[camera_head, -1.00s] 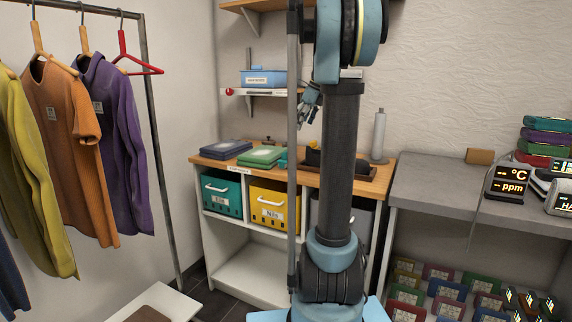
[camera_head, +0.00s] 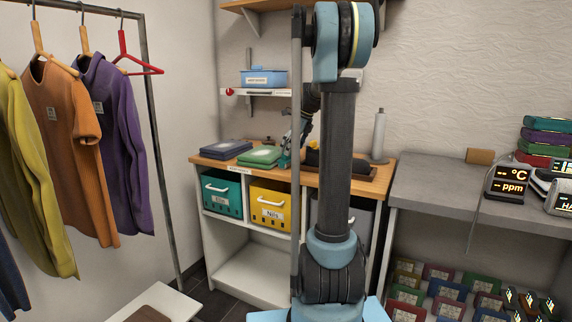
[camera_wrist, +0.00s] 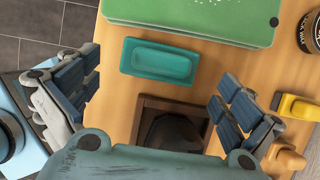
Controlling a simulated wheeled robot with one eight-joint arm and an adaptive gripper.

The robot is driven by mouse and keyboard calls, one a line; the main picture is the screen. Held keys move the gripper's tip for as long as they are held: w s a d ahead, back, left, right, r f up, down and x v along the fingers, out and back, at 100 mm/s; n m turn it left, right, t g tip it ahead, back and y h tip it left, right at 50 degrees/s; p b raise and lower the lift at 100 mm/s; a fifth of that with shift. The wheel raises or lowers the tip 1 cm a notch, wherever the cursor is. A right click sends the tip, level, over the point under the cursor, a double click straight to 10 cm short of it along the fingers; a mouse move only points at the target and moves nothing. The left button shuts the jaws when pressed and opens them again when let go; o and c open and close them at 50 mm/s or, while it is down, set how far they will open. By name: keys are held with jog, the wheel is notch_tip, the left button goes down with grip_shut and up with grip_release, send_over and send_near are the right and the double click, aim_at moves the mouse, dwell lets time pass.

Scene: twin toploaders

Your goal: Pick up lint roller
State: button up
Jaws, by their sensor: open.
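I cannot surely identify the lint roller. A yellow, pale-edged object (camera_wrist: 298,107) at the right of the wrist view could be it, but it is cut off by the frame. My gripper (camera_wrist: 155,88) is open and empty above the wooden top, its blue-padded fingers spread wide. A teal dish (camera_wrist: 160,62) lies between and beyond the fingertips. A brown tray (camera_wrist: 143,118) holding a dark, partly hidden object (camera_wrist: 170,132) lies nearer my wrist. In the head view, my gripper (camera_head: 287,152) is low at the wooden top, partly hidden by a grey pole.
Green (camera_head: 260,156) and blue (camera_head: 224,148) flat boxes lie on the wooden top (camera_head: 222,164). A pale upright cylinder (camera_head: 379,135) stands at right. A shelf (camera_head: 258,91) with a blue bin (camera_head: 264,77) hangs above. A round dark tin (camera_wrist: 313,32) is at upper right.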

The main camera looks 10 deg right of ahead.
aim_at(287, 158)
jog(key=shift+x, duration=2.6)
jog(key=shift+w+r, duration=0.1)
jog(key=c, duration=1.1)
notch_tip(287, 158, up, 10)
jog(key=shift+o, duration=1.3)
